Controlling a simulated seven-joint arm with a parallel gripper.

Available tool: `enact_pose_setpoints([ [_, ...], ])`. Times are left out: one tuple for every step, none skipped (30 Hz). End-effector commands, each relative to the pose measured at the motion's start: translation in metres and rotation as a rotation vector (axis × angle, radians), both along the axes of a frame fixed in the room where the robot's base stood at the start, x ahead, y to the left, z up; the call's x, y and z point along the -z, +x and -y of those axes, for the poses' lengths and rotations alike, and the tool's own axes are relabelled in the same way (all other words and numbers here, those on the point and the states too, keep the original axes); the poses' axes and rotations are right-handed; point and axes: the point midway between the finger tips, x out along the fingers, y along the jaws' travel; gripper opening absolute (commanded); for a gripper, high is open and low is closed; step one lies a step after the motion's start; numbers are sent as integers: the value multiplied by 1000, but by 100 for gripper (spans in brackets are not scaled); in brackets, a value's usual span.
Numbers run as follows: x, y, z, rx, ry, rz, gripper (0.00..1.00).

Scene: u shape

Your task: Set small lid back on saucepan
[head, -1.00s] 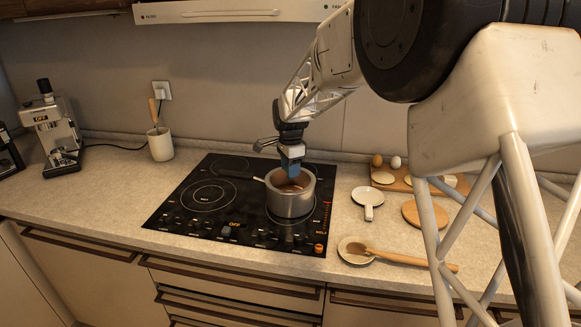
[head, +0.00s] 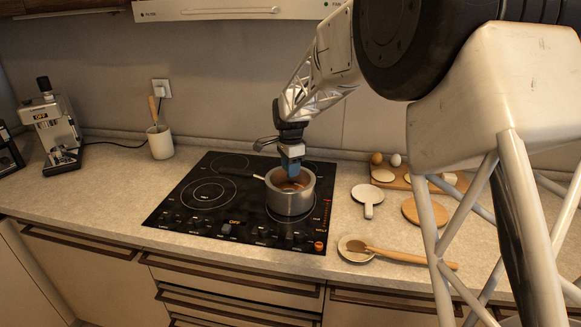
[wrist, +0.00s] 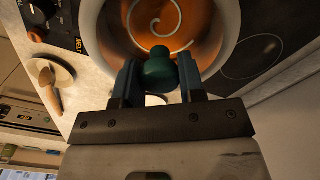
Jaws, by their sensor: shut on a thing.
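The saucepan (head: 290,202) stands on the right part of the black hob, its handle pointing to the left. It holds an orange-brown content with a pale swirl, seen in the wrist view (wrist: 158,22). My gripper (head: 291,168) points down over the pan's opening. In the wrist view my gripper (wrist: 160,78) has its two blue fingers shut on a dark green knob (wrist: 160,70). The knob is in front of the near part of the pan's opening. I cannot clearly make out a lid's disc below the knob, nor whether anything touches the rim.
A white round piece with a handle (head: 367,194) lies right of the hob. A wooden spoon (head: 412,258) rests on a small dish (head: 351,248). A board with eggs (head: 410,178) and a round wooden disc (head: 425,212) are further right. The hob's left side is clear.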

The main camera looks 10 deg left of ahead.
Motion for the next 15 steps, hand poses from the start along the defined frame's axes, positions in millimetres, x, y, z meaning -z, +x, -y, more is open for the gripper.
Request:
enact_pose_setpoints([
  [0,0,0,0,0,0,7],
  [0,0,0,0,0,0,7],
  [1,0,0,0,0,0,7],
  [1,0,0,0,0,0,7],
  [1,0,0,0,0,0,7],
  [1,0,0,0,0,0,7],
  [2,0,0,0,0,0,7],
  [2,0,0,0,0,0,40],
  [1,0,0,0,1,1,46],
  [2,0,0,0,0,0,50],
  [2,0,0,0,0,0,55],
  [2,0,0,0,0,0,61],
  [2,0,0,0,0,0,66],
  [2,0,0,0,0,0,66],
  [2,0,0,0,0,0,66],
])
